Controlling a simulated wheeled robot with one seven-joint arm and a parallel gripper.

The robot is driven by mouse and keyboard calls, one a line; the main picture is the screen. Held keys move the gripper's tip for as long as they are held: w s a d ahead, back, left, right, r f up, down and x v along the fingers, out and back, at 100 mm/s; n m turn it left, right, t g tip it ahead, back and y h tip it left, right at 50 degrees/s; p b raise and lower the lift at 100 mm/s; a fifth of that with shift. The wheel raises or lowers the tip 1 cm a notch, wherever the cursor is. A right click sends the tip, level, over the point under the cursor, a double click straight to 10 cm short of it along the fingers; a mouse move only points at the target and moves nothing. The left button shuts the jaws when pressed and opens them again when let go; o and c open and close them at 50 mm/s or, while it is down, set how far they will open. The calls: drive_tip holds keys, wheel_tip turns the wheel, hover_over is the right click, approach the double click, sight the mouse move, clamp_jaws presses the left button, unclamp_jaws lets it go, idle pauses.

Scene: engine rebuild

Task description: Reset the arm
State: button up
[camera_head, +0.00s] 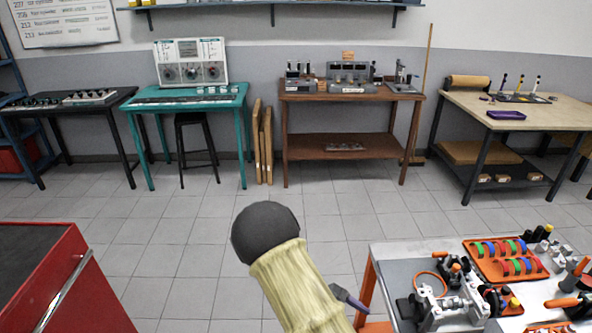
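A cream ribbed sleeve with a dark round cap, most likely part of my own arm, rises from the bottom middle of the head view. I cannot make out my gripper or its fingers in this view. A small grey-purple pointed piece (350,297) shows just right of the sleeve; I cannot tell what it belongs to.
A workbench (385,255) with engine parts and an orange tray (486,268) of coloured rings stands at the lower right. A red cabinet (50,290) is at the lower left. Benches and a black stool (192,120) line the back wall. The tiled floor (170,230) between is clear.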

drive_tip(key=s+r+m+t+y, duration=0.3)
drive_tip(key=r+m+y, duration=0.2)
drive_tip(key=r+m, duration=0.1)
drive_tip(key=s+r+m+t+y, duration=0.3)
drive_tip(key=r+m+y, duration=0.3)
drive_tip(key=r, duration=0.2)
drive_tip(key=shift+s+d+r+m, duration=0.25)
drive_tip(key=shift+s+r+m, duration=0.1)
drive_tip(key=shift+s+m, duration=0.1)
